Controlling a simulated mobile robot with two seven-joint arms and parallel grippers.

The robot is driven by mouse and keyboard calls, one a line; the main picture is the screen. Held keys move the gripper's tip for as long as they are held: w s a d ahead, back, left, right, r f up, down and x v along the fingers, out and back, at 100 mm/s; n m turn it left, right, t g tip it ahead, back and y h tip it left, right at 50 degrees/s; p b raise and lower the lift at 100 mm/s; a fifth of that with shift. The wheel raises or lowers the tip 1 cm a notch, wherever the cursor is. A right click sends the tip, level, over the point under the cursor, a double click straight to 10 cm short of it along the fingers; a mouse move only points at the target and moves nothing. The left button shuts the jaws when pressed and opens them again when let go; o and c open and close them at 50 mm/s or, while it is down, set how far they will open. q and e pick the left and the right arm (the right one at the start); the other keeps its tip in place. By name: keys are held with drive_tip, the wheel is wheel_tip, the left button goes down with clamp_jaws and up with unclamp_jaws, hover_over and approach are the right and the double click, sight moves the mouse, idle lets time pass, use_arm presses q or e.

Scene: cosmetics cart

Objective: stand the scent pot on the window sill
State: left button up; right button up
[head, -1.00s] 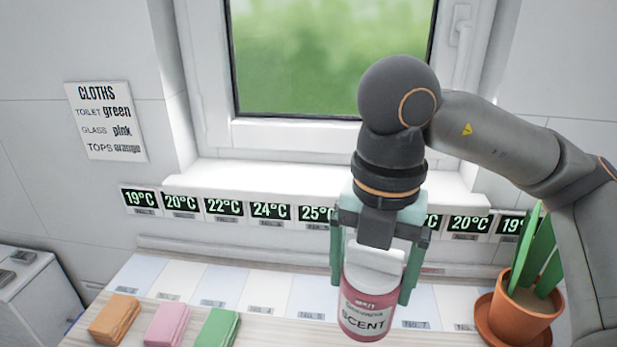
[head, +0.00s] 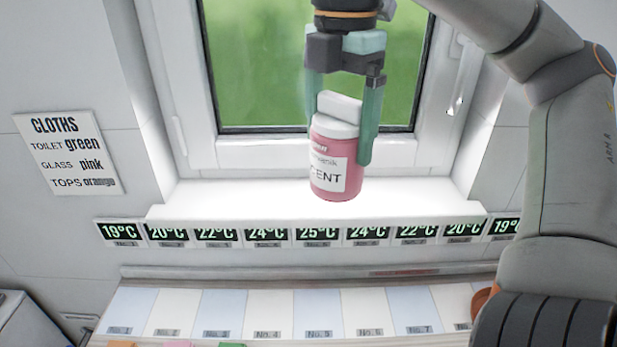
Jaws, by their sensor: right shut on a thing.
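The scent pot (head: 335,172) is a pink-red jar with a white lid and a white label reading partly "CENT". My right gripper (head: 340,125) is shut on it, with its greenish fingers on either side. The pot is upright or nearly so, in front of the lower window frame and above the window sill (head: 230,200). Its base appears clear of the sill, though the exact gap is hard to tell. The sill is a white ledge under the window, with nothing standing on it. My left gripper is out of view.
A row of temperature displays (head: 317,235) runs along the sill's front. Below is a counter with numbered pale strips (head: 317,310). Cloth edges (head: 178,344) show at the bottom. A cloths sign (head: 70,153) hangs at left. My right arm covers the right side, mostly hiding the plant pot (head: 481,299).

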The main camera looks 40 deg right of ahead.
drive_tip(key=shift+w+d+f, duration=1.15)
drive_tip(key=shift+w+f, duration=0.65)
drive_tip(key=shift+f, duration=0.3)
drive_tip(key=shift+w+d+f, duration=1.15)
drive_tip(key=shift+w+f, duration=0.7)
drive_tip(key=shift+f, duration=0.2)
drive_tip(key=shift+w+d+f, duration=1.15)
drive_tip(key=shift+w+f, duration=0.65)
drive_tip(key=shift+f, duration=0.3)
drive_tip(key=shift+f, duration=0.1)
drive_tip(key=o, duration=1.5)
wheel_tip(320, 180, up, 12)
